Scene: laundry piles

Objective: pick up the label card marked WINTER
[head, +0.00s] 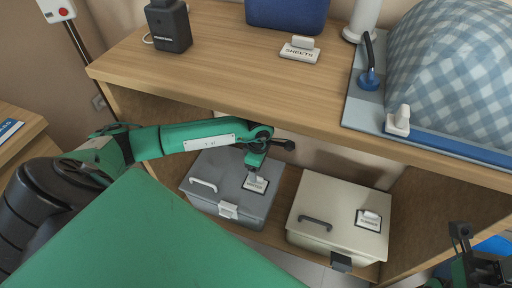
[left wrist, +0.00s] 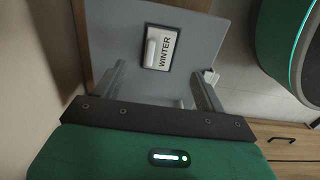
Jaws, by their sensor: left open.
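The label card marked WINTER (left wrist: 165,47) lies on the lid of a grey box (head: 205,172) on the lower shelf. It is a white card in a dark frame with a pale raised grip tab. It also shows in the head view (head: 261,186), partly behind my gripper. My left gripper (head: 254,171) is just above the card, open and empty. In the left wrist view its two fingers (left wrist: 158,72) stand apart, with the card beyond and between them. My right gripper (head: 462,238) is at the lower right, far from the card; its jaws are unclear.
A cream box (head: 310,195) with another label card (head: 369,219) stands right of the grey box. The wooden tabletop (head: 220,60) overhangs both. On it are a SHEETS card (head: 300,50), a black device (head: 168,25) and a blue checked bundle (head: 450,70).

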